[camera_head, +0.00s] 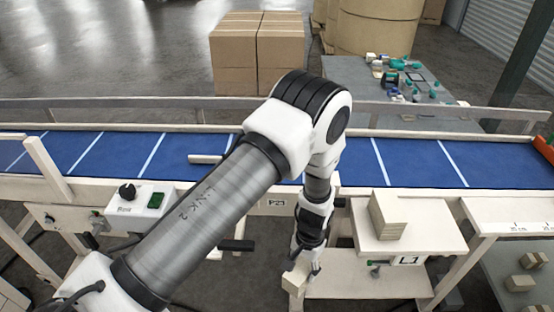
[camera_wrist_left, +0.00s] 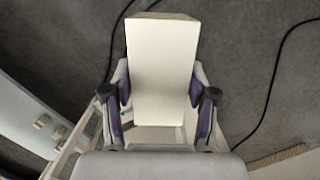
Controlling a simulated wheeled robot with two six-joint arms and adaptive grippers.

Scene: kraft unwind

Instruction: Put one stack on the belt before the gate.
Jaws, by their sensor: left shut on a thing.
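My left gripper (camera_head: 303,272) hangs in front of the belt's near side, low beside the small table. It is shut on a pale cream stack (camera_head: 293,284). In the left wrist view the stack (camera_wrist_left: 162,60) stands lengthwise between the two fingers of the gripper (camera_wrist_left: 161,100), one on each side. The blue belt (camera_head: 105,160) with white cross lines runs across the head view behind the arm. Another cream stack (camera_head: 388,214) stands on the small table (camera_head: 430,238). I cannot clearly make out the gate. My right gripper is not in view.
A control box (camera_head: 142,199) is on the near frame at left. A red-orange part (camera_head: 546,147) is at the belt's far right. Small blocks (camera_head: 520,283) lie low at right. Cartons (camera_head: 258,55) stand behind.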

